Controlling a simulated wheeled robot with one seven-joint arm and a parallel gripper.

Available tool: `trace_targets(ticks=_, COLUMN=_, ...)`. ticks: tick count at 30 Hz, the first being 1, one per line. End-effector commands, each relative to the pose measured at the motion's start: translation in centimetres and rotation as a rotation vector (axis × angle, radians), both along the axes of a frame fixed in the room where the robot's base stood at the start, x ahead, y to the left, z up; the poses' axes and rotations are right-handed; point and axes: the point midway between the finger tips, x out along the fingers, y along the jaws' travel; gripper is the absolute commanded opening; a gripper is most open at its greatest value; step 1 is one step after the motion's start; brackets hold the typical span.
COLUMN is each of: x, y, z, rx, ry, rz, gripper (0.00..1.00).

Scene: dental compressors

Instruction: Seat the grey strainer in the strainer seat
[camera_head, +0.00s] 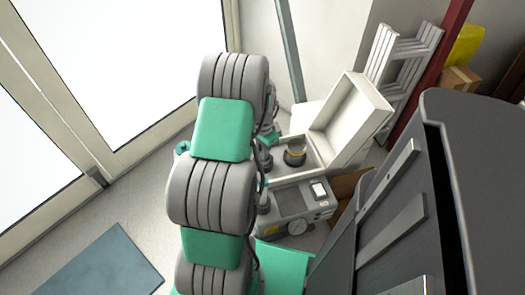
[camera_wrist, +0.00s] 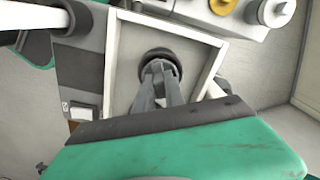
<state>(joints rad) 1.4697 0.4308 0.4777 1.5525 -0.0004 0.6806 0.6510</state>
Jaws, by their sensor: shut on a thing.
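In the wrist view my gripper (camera_wrist: 160,72) reaches into a white open box (camera_wrist: 114,78), its two fingers close together. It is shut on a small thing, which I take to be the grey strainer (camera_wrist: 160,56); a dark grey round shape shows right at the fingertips. Whether that shape is all strainer or partly a seat below it I cannot tell. In the head view a dark round cup with an orange band (camera_head: 295,154) stands in the white box. The fingers are not clear there, behind my arm. The strainer seat cannot be made out for certain.
The box's lid (camera_head: 348,115) stands open at its right. A dark cabinet (camera_head: 460,190) fills the right. Floor at the left is mostly clear, with a blue mat (camera_head: 105,266).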

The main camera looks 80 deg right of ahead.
Motion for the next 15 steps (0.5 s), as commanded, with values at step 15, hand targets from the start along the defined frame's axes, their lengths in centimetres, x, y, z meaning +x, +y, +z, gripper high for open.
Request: trace_targets(ticks=15, x=0.0, y=0.0, z=0.07, rx=0.0, ry=0.0, rz=0.0, gripper=0.39)
